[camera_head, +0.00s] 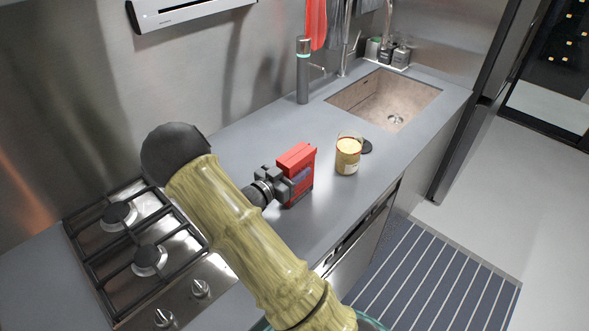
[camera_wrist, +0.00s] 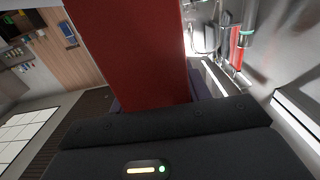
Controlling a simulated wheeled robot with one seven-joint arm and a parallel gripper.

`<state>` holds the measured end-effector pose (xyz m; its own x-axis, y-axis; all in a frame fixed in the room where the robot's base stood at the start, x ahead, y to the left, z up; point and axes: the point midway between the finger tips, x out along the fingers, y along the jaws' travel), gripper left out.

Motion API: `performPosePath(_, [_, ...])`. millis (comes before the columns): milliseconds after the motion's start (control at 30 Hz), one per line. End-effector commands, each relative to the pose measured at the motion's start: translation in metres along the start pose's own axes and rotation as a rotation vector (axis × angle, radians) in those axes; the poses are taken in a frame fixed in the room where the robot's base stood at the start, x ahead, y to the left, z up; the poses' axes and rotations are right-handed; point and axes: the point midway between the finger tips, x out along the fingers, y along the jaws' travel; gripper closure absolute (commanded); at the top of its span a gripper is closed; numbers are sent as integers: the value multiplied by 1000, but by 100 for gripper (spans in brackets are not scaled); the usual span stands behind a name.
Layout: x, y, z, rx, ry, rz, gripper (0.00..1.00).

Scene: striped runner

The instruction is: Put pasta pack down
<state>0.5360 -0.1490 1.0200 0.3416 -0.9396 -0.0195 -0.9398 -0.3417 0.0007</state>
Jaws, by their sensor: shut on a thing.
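The pasta pack (camera_head: 301,168) is a red box, upright, over the grey counter between the stove and the sink. My gripper (camera_head: 288,186) is shut on it from its left side. In the wrist view the red pack (camera_wrist: 130,50) fills the upper middle, in front of the dark gripper body (camera_wrist: 165,135). I cannot tell whether the pack's bottom touches the counter or is slightly above it. My arm hides part of the counter near the stove.
A grey cylinder (camera_head: 303,70) stands at the wall. The gas stove (camera_head: 140,245) is at left, the sink (camera_head: 385,98) at back right. Counter behind the pack is clear.

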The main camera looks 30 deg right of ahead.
Motion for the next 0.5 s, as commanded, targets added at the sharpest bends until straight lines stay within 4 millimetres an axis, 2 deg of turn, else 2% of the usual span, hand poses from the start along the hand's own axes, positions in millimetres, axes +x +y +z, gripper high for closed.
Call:
performPosePath(467, [0, 0, 8, 1, 1, 0, 86])
performPosePath(500, [0, 0, 7, 1, 0, -1, 45])
